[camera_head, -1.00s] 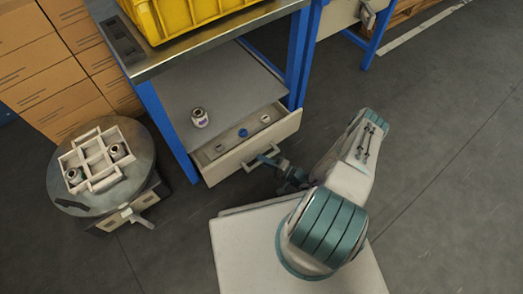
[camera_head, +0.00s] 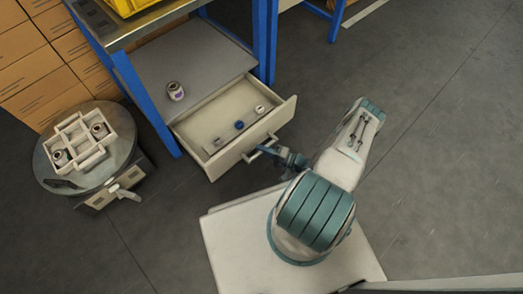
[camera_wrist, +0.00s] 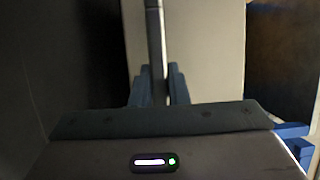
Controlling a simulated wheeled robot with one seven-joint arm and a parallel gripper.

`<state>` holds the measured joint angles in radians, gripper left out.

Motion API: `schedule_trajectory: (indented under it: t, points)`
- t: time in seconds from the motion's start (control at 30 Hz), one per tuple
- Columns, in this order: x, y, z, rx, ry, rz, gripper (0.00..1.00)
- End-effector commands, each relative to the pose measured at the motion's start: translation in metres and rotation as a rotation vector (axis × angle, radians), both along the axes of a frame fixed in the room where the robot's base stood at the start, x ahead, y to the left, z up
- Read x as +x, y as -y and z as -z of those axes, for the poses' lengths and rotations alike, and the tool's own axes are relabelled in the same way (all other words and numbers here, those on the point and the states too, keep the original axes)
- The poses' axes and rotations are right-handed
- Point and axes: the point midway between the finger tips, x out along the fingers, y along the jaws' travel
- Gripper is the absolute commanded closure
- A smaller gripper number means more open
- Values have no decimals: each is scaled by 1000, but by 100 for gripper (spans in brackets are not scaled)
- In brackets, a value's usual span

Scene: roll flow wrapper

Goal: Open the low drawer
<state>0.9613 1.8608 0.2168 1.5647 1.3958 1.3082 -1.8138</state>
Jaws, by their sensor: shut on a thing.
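The low drawer (camera_head: 236,150) under the workbench is open, and its inside shows from above. A blue item (camera_head: 239,125) and other small round items lie in it. My gripper (camera_head: 266,150) is at the drawer's front and shut on the bar handle (camera_head: 258,148). In the wrist view my gripper (camera_wrist: 157,88) has its two blue fingers on either side of the dark handle bar (camera_wrist: 155,45), with the pale drawer front (camera_wrist: 205,60) behind it. The fingertips are small in the head view.
A round table (camera_head: 118,155) with a divided white tray (camera_head: 95,157) stands at the left. Blue legs (camera_head: 145,105) flank the drawer. The floor at right is clear.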

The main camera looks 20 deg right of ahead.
Motion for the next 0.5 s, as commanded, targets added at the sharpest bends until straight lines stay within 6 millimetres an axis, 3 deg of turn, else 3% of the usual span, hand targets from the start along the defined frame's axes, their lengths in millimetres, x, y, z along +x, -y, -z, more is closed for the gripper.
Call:
schedule_trajectory:
  t: [0.2,0.23,0.3,0.5]
  points:
    - [-2,-2,0,2,-1,-5,100]
    - [-2,-2,0,2,-1,-5,83]
    - [-2,-2,0,2,-1,-5,64]
    - [-1,-1,0,1,-1,-2,64]
